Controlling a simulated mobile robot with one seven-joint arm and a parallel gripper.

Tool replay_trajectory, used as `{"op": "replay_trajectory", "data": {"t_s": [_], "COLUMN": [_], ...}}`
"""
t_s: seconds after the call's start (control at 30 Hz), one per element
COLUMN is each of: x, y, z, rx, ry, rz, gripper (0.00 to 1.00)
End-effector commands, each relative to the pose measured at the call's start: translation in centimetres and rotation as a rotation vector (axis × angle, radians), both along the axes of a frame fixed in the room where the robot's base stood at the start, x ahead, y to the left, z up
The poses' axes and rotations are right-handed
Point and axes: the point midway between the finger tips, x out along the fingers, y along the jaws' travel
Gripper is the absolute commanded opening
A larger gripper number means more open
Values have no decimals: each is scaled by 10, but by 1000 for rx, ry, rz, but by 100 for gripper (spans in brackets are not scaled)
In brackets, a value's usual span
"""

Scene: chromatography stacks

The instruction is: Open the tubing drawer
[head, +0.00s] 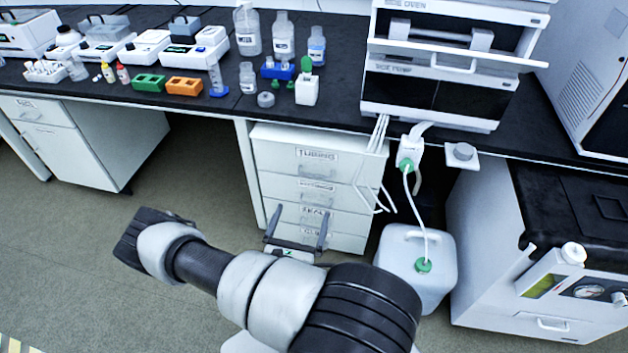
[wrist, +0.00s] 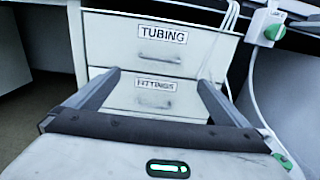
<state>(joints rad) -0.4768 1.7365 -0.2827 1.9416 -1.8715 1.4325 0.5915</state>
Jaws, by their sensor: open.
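The tubing drawer (head: 316,157) is the top drawer of a white cabinet under the bench, and it is shut. In the wrist view its front (wrist: 115,40) carries a "TUBING" label and a grey handle below the label. The "FITTINGS" drawer (wrist: 185,98) is just below it, also shut. My gripper (head: 297,243) is in front of the lower part of the cabinet in the head view. In the wrist view my gripper (wrist: 155,82) has its two fingers wide apart, with nothing between them. The fingertips overlap the fittings drawer, below the tubing handle; the gap to the cabinet is hard to tell.
White tubes (head: 372,165) hang beside the cabinet's right edge. A white jug (head: 412,250) with a green cap stands on the floor to the right. The black bench top (head: 330,112) overhangs the cabinet. The floor (head: 180,185) to the left is clear.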

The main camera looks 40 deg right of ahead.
Motion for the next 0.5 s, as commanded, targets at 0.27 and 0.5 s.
{"op": "replay_trajectory", "data": {"t_s": [0.27,0.5], "x": [26,60], "y": [-31,-72], "z": [-3,-3], "rx": [-1,-1], "ry": [-1,-1], "rz": [1,-1], "gripper": [100,100]}}
